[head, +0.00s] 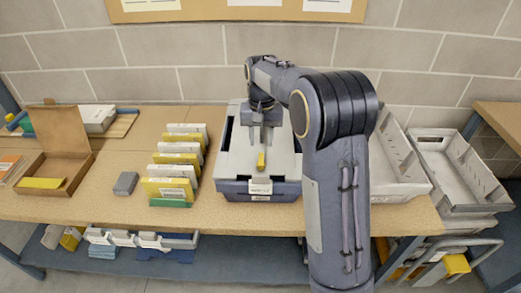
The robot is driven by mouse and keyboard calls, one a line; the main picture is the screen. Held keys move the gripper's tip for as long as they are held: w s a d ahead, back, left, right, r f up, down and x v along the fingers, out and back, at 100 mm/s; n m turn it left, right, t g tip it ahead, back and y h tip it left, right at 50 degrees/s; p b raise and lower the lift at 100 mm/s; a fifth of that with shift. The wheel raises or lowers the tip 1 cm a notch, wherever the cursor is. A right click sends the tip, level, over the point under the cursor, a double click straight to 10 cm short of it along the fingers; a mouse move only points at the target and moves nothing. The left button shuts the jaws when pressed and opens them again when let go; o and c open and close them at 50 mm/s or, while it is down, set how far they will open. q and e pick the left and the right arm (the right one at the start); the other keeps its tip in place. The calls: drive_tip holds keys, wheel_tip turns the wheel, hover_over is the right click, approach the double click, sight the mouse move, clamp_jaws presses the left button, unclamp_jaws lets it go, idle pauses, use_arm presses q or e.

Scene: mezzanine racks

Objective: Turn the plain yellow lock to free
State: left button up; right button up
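The plain yellow lock (261,160) is a small upright yellow piece on the front part of a grey case (232,168) with a dark blue-grey base. The case stands on the worktable and has a white label (260,187) on its front. My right gripper (263,136) hangs over the case, pointing down, just behind and above the lock in the picture. The fingertips are too small to tell whether they are apart or touch the lock. My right arm hides the case's right side. My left gripper is out of view.
A row of yellow and white cartons (178,160) stands left of the case, with a small grey block (125,183) and an open cardboard box (70,150) further left. Grey trays (455,165) stand at the right. A blue shelf (215,262) runs below the table.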

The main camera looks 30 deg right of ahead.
sight(261, 159)
wheel_tip(261, 159, down, 8)
drive_tip(key=shift+r+p, duration=0.1)
drive_tip(key=shift+p, duration=0.2)
drive_tip(key=shift+c, duration=0.2)
clamp_jaws()
